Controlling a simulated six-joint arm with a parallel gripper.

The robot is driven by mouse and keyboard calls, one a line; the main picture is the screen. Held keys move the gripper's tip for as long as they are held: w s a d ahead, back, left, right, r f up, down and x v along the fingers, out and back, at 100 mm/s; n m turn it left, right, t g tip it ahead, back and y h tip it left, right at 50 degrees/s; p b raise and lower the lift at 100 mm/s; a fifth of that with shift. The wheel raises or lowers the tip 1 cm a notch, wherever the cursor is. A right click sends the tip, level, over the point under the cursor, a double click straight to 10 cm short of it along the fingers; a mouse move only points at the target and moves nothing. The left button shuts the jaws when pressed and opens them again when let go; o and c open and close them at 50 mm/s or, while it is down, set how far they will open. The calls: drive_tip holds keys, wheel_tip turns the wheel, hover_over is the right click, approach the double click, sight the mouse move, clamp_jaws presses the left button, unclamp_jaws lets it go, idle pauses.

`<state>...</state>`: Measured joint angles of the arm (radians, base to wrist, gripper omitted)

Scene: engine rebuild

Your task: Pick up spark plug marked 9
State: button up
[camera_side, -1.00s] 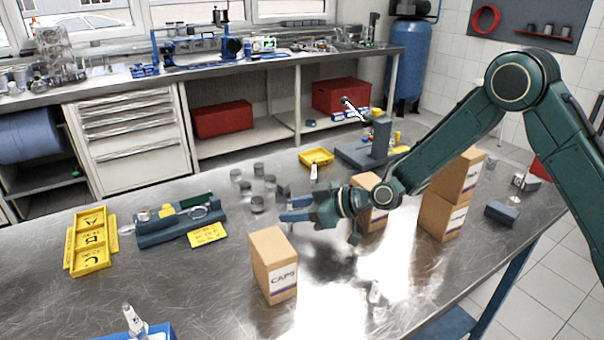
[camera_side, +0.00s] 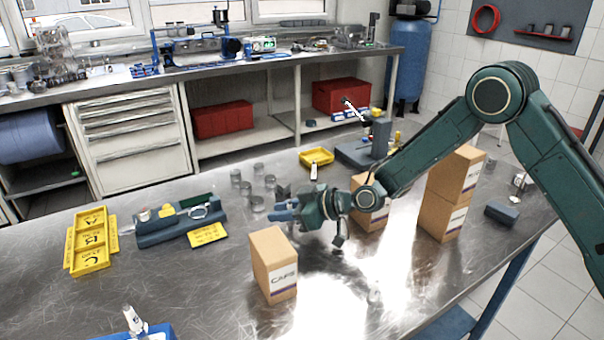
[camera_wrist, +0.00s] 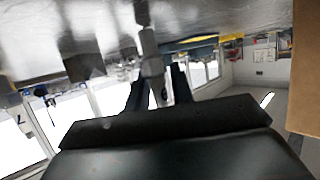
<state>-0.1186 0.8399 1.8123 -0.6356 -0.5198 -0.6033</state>
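A pale spark plug (camera_side: 314,172) stands upright in front of a small yellow tray (camera_side: 317,156), behind my gripper in the side view. Another pale plug (camera_side: 134,320) stands at a blue block in the lower left. I cannot read a number 9 on any of them. My gripper (camera_side: 283,210) is low over the table, its fingers pointing left, behind the CAPS box. In the wrist view its two dark fingers (camera_wrist: 160,88) are apart. A pale, plug-like thing (camera_wrist: 150,50) shows in line with the gap between them; I cannot tell whether it touches either finger.
The CAPS box (camera_side: 273,264) stands close in front of my gripper. More cardboard boxes (camera_side: 448,190) stand to the right. Several grey cylinders (camera_side: 256,203) stand to the left behind. A yellow lettered tray (camera_side: 90,241) lies far left. The table's front middle is mostly clear.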

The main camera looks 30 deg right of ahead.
clamp_jaws()
wheel_tip(320, 180, up, 20)
idle(0.8)
idle(0.5)
